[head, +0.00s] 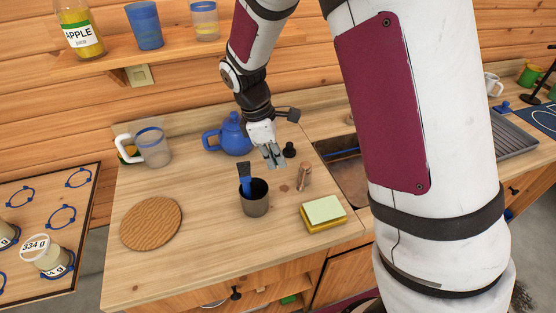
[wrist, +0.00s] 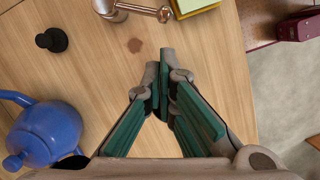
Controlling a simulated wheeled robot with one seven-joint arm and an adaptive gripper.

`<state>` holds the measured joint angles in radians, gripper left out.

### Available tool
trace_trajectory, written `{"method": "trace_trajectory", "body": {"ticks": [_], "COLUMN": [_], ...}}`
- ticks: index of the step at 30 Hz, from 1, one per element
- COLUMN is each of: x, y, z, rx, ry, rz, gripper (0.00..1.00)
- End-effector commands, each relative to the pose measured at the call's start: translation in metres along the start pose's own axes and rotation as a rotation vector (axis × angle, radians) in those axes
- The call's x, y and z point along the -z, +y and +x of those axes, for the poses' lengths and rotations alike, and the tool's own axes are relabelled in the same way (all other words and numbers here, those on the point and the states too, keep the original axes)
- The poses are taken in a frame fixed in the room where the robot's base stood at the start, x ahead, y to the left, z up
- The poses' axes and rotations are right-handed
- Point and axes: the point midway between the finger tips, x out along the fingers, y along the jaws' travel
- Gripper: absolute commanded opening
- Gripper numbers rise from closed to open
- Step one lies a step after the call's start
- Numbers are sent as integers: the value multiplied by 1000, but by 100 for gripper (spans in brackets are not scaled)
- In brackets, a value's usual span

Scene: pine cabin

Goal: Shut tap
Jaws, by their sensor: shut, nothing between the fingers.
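A small copper-coloured fitting (head: 304,178), which looks like the tap, stands on the wooden worktop (head: 150,270) left of the sink. In the wrist view the fitting (wrist: 117,10) is cut off by the top edge, and its thin lever with a round end points right. I cannot tell whether it is on or off; no water shows. My gripper (head: 274,160) is above the worktop, behind and left of the fitting and apart from it. In the wrist view my gripper (wrist: 163,58) has its fingertips together and holds nothing.
A blue teapot (head: 235,135) and a black knob-like piece (head: 289,150) are close to my gripper. A dark cup with a blue-handled tool (head: 255,200) and yellow sponge (head: 323,218) stand in front. The sink (head: 345,175) is partly hidden by my arm.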

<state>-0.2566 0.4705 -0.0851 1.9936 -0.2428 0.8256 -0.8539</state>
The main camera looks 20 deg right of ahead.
Motion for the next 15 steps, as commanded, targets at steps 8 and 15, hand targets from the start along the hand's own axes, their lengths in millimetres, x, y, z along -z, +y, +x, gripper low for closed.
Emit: {"method": "trace_trajectory", "body": {"ticks": [8,15], "x": [-2,-1], "y": [-2,-1], "z": [48,80], "rx": [5,3], "ry": [-3,-1], "rz": [2,3], "gripper": [0,0]}}
